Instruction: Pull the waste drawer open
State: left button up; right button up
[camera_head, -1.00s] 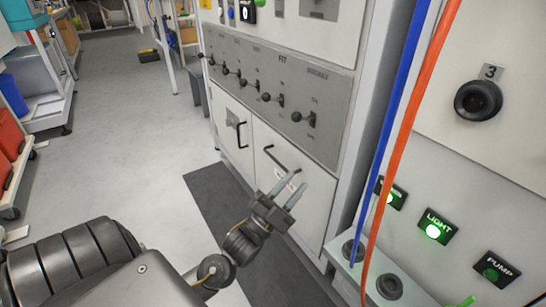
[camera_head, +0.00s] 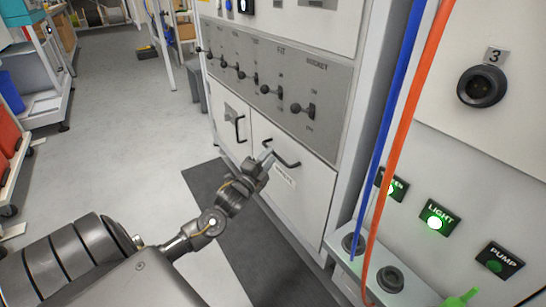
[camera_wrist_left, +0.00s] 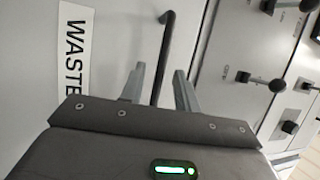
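The waste drawer (camera_head: 300,205) is the pale front panel low on the cabinet; its WASTE label (camera_wrist_left: 73,45) reads clearly in the left wrist view. Its dark bar handle (camera_head: 284,160) also shows in the left wrist view (camera_wrist_left: 165,50). The drawer front looks flush with the cabinet. My left gripper (camera_head: 264,160) is at the left end of the handle. In the left wrist view its two fingers (camera_wrist_left: 158,88) are apart, with the handle's near end between them and gaps on both sides. My right gripper is not in view.
A neighbouring panel with its own handle (camera_head: 239,128) is to the left. A row of black levers (camera_head: 303,110) sits above. Blue (camera_head: 398,110) and orange (camera_head: 411,110) cables hang at the right. The floor (camera_head: 120,130) in front is clear.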

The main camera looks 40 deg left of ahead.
pick_arm(q)
jog(key=shift+w+a+r+b, duration=0.1)
jog(key=shift+w+r+b, duration=0.05)
jog(key=shift+w, duration=0.6)
jog(key=shift+w+a+r+b, duration=0.1)
jog(key=shift+w+r+b, duration=0.05)
jog(key=shift+w, duration=0.55)
grip_shut()
